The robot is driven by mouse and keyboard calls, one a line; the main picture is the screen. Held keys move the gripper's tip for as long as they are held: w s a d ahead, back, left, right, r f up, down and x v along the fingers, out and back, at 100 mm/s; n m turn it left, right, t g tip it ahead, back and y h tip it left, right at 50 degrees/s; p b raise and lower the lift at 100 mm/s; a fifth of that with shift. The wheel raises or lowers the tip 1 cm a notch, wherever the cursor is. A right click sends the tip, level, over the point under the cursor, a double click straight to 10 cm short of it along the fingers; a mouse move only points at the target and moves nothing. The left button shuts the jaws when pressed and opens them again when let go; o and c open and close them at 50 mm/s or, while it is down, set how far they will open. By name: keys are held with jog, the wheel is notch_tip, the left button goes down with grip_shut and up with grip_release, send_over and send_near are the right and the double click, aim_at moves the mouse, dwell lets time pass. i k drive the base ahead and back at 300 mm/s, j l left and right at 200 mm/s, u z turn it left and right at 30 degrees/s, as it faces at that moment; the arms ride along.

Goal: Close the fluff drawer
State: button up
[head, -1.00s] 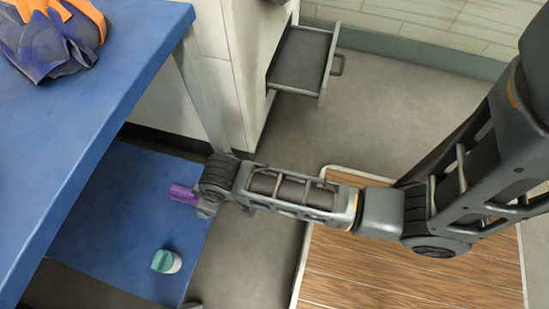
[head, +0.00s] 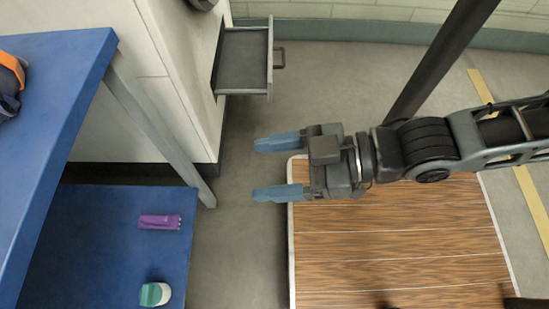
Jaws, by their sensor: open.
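An open drawer (head: 243,62) sticks out to the right from a white cabinet (head: 178,60) at the top of the head view. It looks empty inside, and its handle (head: 279,57) is on the right side of its front panel. No label shows on it. My gripper (head: 278,169) is open, with its two blue fingers spread and pointing left. Nothing is between the fingers. It is below the drawer in the picture and apart from it.
A blue table (head: 60,110) stands at the left, with an orange and dark blue bag (head: 10,80) at its edge. Its lower blue shelf (head: 90,240) holds a purple item (head: 160,221) and a teal-and-white container (head: 155,293). A wooden platform (head: 400,240) lies below my arm. Grey floor (head: 340,80) is clear right of the drawer.

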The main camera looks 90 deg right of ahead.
aim_at(245, 67)
jog(key=k+z, duration=0.1)
jog(key=z, duration=0.3)
jog(key=k+l+z, duration=0.1)
jog(key=z, duration=0.25)
jog(key=k+l+z, duration=0.1)
jog(key=z, duration=0.3)
jog(key=k+l+z, duration=0.1)
jog(key=z, duration=0.25)
